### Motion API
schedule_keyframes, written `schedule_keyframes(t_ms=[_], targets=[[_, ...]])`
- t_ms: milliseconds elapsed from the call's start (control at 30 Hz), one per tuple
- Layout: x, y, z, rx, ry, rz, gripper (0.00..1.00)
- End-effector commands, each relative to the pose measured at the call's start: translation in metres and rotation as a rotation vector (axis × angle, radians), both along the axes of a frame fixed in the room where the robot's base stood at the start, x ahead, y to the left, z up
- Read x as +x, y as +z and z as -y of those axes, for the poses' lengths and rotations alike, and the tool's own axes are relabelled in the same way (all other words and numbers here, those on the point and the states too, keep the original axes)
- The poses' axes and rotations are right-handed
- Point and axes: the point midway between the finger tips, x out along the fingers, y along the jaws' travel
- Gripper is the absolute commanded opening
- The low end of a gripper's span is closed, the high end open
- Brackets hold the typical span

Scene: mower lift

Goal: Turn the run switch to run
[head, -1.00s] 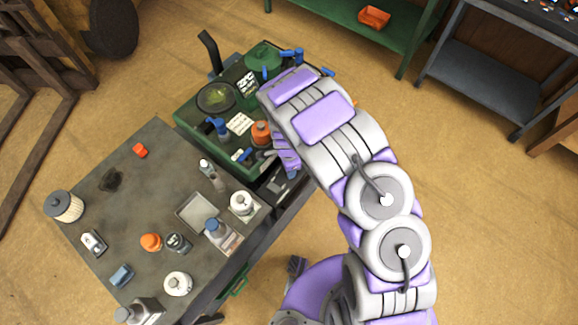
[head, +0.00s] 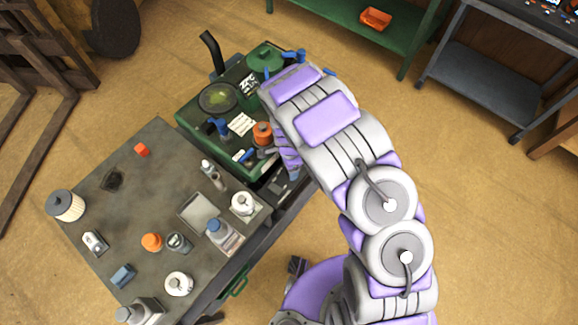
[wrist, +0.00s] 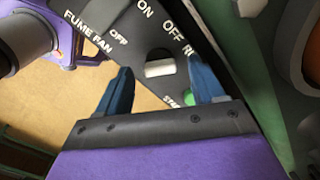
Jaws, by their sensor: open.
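In the wrist view a dark control panel (wrist: 145,48) carries white labels: FUME FAN, ON, OFF, and another OFF followed by a word starting with R. A pale switch lever (wrist: 160,68) sits on the panel near the second OFF. My gripper (wrist: 160,66) is open, with one blue finger on each side of this lever in the picture; contact cannot be told. The right finger covers part of the R word. In the head view my gripper (head: 268,158) is at the green mower's near side, partly hidden by my arm.
The green mower deck (head: 190,118) stands beside a dark workbench (head: 95,215) holding several bottles, caps and a tray (head: 200,212). An orange cap (head: 262,133) and blue handles are close to my gripper. Open floor lies right of my arm.

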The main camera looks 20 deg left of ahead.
Motion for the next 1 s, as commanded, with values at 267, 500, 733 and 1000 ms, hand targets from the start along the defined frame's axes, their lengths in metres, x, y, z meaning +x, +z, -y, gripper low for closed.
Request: schedule_keyframes(t_ms=[267, 500, 733, 1000], targets=[[0.003, 0.058, -0.003, 0.002, 0.002, 0.007, 0.68], [0.003, 0.109, -0.004, 0.001, 0.000, 0.007, 0.68], [0.003, 0.144, -0.004, -0.001, 0.001, 0.004, 0.68], [0.002, 0.156, -0.004, -0.003, 0.000, 0.003, 0.68]])
